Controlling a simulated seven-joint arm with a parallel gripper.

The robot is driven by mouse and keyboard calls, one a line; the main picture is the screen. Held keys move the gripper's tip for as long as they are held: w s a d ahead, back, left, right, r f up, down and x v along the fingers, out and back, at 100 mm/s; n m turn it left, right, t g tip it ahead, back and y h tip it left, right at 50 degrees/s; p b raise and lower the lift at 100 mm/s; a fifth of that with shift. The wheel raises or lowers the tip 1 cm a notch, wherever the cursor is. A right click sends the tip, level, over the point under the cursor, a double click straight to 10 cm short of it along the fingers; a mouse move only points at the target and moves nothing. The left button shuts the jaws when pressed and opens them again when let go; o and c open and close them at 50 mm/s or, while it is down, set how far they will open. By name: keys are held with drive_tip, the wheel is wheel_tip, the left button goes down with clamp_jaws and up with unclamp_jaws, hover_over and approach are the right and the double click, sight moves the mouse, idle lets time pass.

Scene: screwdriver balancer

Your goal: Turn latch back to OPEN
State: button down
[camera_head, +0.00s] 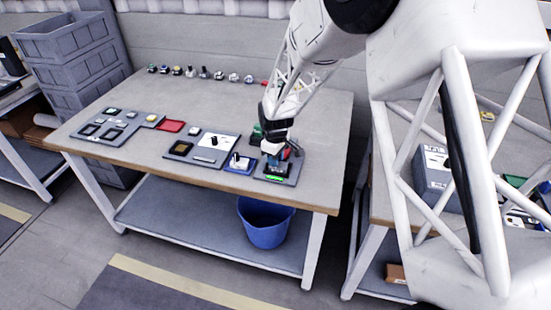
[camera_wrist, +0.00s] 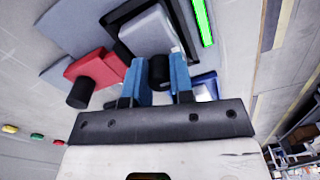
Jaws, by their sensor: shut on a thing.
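My gripper (camera_wrist: 160,85) reaches down over a grey fixture (camera_head: 292,178) at the right front of the workbench. Its two blue fingers stand on either side of a black knob (camera_wrist: 158,68), and it is shut on this knob. The knob appears to be the latch's handle; no OPEN label is readable. A grey block in a dark frame (camera_wrist: 150,32) lies just beyond the knob. A green lit strip (camera_wrist: 203,22) is beside it and also shows in the head view (camera_head: 275,178). My gripper hides much of the fixture in the head view.
A red block (camera_wrist: 95,68) with a black knob (camera_wrist: 80,93) stands close to the left finger in the wrist view. Grey panels (camera_head: 210,148) and a blue tray (camera_head: 240,165) lie left of the fixture. Several small parts line the bench's back. A blue bucket (camera_head: 265,228) stands below.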

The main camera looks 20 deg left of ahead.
idle(0.3)
drive_tip(key=c, duration=1)
unclamp_jaws()
drive_tip(key=shift+r, duration=0.15)
drive_tip(key=shift+r, duration=3.8)
